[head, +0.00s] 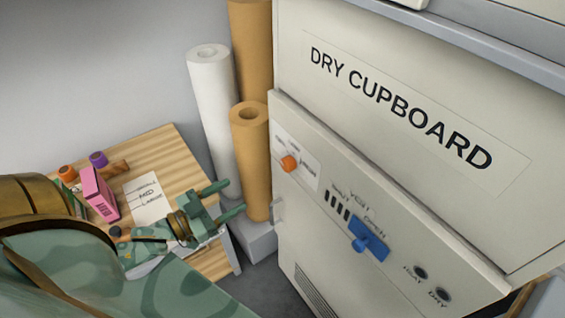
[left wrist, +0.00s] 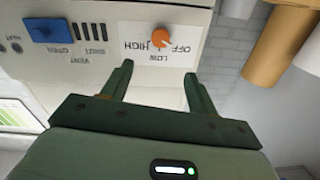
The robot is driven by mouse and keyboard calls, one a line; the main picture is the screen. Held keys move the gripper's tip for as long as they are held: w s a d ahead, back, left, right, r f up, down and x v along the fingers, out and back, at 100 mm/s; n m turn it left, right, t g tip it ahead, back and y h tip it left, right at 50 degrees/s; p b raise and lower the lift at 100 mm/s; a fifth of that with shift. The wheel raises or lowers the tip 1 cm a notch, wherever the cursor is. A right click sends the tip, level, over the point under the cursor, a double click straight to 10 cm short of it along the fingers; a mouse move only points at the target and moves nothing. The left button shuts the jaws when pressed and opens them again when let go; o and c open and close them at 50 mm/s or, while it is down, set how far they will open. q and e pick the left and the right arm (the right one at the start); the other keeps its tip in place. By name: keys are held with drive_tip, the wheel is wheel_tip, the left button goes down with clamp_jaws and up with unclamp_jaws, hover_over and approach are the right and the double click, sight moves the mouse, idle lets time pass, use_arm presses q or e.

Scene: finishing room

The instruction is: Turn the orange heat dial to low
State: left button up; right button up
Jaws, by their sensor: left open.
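The orange heat dial (head: 289,163) sits on a white label plate at the upper left of the dry cupboard's front panel. In the left wrist view the dial (left wrist: 161,38) shows upside down, with OFF, LOW and HIGH printed around it. I cannot tell for sure which mark it points to. My left gripper (head: 235,197) is open and empty, left of the panel, its fingers toward the cupboard. In the left wrist view its fingers (left wrist: 157,72) are spread below the dial, apart from it. My right gripper is not in view.
A blue vent slider (head: 368,240) is on the same panel, right of the dial. Paper rolls (head: 210,110) stand behind my left gripper. A wooden table (head: 165,150) at left holds a pink box (head: 99,194) and small items.

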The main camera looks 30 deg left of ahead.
sight(284, 166)
use_arm(q)
drive_tip(key=x, duration=1.5)
drive_tip(key=shift+w+d+p, duration=0.1)
drive_tip(key=shift+w+p, duration=0.2)
drive_tip(key=shift+p, duration=0.05)
drive_tip(key=c, duration=1)
